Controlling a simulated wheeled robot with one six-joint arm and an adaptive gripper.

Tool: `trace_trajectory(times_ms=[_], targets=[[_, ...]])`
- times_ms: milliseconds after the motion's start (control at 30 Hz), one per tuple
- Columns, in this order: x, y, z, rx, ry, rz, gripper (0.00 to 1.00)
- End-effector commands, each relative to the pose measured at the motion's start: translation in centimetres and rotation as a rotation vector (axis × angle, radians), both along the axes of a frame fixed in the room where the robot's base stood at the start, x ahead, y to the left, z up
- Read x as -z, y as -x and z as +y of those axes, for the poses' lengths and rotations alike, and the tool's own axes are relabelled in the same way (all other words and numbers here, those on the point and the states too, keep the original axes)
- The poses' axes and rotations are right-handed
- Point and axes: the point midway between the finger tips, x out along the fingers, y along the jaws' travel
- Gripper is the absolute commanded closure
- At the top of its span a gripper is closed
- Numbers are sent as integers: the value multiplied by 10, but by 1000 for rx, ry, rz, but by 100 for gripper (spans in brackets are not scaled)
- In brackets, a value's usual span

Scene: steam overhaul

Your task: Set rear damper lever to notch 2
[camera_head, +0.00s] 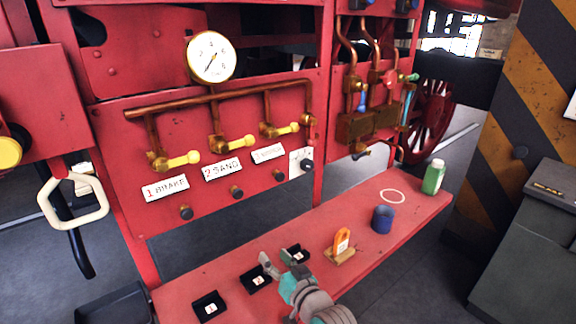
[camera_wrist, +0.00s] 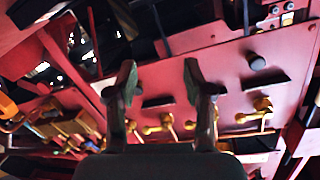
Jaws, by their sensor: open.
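No part in view is clearly marked as the rear damper lever. A small white plate with a dark knob (camera_head: 306,164) sits at the right end of the red panel and may be a notch plate, but its marks are too small to read. Left of it are three brass valves with yellow handles, including the left handle (camera_head: 180,160), the middle handle (camera_head: 238,141) and the right handle (camera_head: 285,129). My gripper (camera_head: 277,260) is open and empty above the front of the red shelf, apart from the panel. It also shows in the wrist view (camera_wrist: 158,75).
The red shelf (camera_head: 215,265) holds black trays (camera_head: 209,306), an orange tag on a stand (camera_head: 341,242), a blue cup (camera_head: 382,219) and a green bottle (camera_head: 433,177). A white loop handle (camera_head: 73,200) is at left.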

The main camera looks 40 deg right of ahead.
Motion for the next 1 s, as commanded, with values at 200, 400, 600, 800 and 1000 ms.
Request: trace_trajectory(times_ms=[200,400,600,800,1000], targets=[[-66,-52,-31,-11,-14,-39,48],[-132,-87,-59,-26,-17,-66,48],[-205,-110,-85,-47,-7,-90,48],[-271,-121,-104,-65,9,-103,48],[-339,-123,-120,-82,35,-115,48]])
